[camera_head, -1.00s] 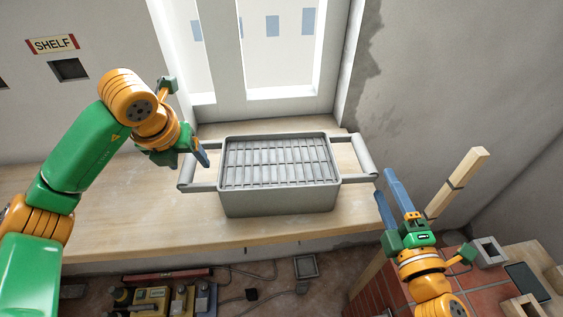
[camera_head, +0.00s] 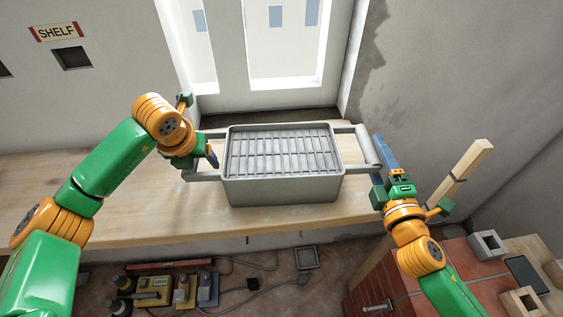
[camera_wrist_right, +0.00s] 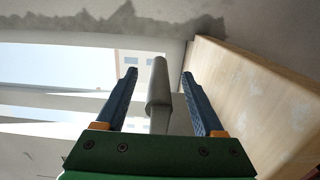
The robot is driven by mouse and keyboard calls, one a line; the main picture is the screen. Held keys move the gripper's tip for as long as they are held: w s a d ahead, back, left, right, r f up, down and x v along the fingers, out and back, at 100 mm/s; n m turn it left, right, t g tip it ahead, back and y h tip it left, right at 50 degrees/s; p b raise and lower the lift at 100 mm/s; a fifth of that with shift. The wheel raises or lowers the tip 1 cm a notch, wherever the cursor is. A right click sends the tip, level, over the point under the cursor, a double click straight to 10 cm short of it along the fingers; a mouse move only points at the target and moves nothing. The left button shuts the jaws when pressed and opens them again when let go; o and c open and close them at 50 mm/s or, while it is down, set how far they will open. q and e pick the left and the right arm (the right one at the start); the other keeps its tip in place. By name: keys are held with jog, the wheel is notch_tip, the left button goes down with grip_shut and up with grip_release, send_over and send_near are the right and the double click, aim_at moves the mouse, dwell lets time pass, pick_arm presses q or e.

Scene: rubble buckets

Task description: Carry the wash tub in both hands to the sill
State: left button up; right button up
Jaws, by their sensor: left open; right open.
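The grey wash tub (camera_head: 283,190) stands upright on the wooden sill board (camera_head: 120,205) in front of the window, a slatted grate over its top. It has a bar handle at each side. My left gripper (camera_head: 212,158) is open at the left handle (camera_head: 204,177), partly covering it; I cannot tell whether it touches. My right gripper (camera_head: 380,165) is open at the right handle (camera_head: 368,146). In the right wrist view that handle (camera_wrist_right: 159,85) stands between the two blue fingers of my right gripper (camera_wrist_right: 160,95), apart from both.
A brick block (camera_head: 400,290) with hollow blocks (camera_head: 487,244) on it is at lower right, near a wooden post (camera_head: 465,170). Tools and cables (camera_head: 170,290) lie on the floor below the board. The board's left part is clear.

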pick_arm(q)
grip_shut()
pick_arm(e)
grip_shut()
pick_arm(q)
jog(key=shift+r, duration=0.1)
dwell(1.0)
